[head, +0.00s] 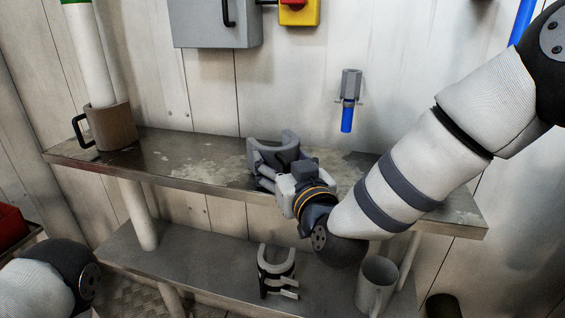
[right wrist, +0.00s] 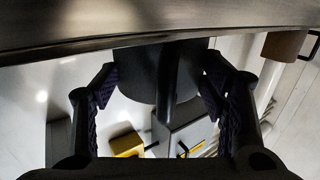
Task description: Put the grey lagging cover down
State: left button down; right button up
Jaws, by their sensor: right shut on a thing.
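The grey lagging cover (head: 274,146), a C-shaped shell, is at the upper shelf (head: 195,172), near its front edge. My right gripper (head: 268,178) is shut on it from the front right. In the right wrist view the cover (right wrist: 138,72) looks dark, and its upright handle is between the fingers of my right gripper (right wrist: 160,88). I cannot tell whether the cover's underside touches the shelf. My left gripper is out of view; only part of my left arm shows at the lower left of the head view.
A brown cover (head: 112,128) with a black handle sits around the white pipe (head: 85,55) at left. A grey C-shaped piece with dark bands (head: 277,262) and a grey mug-like cylinder (head: 378,280) are on the lower shelf (head: 190,262). A blue-ended fitting (head: 347,115) is on the wall.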

jog(key=o, duration=1.1)
jog(key=shift+o, duration=0.2)
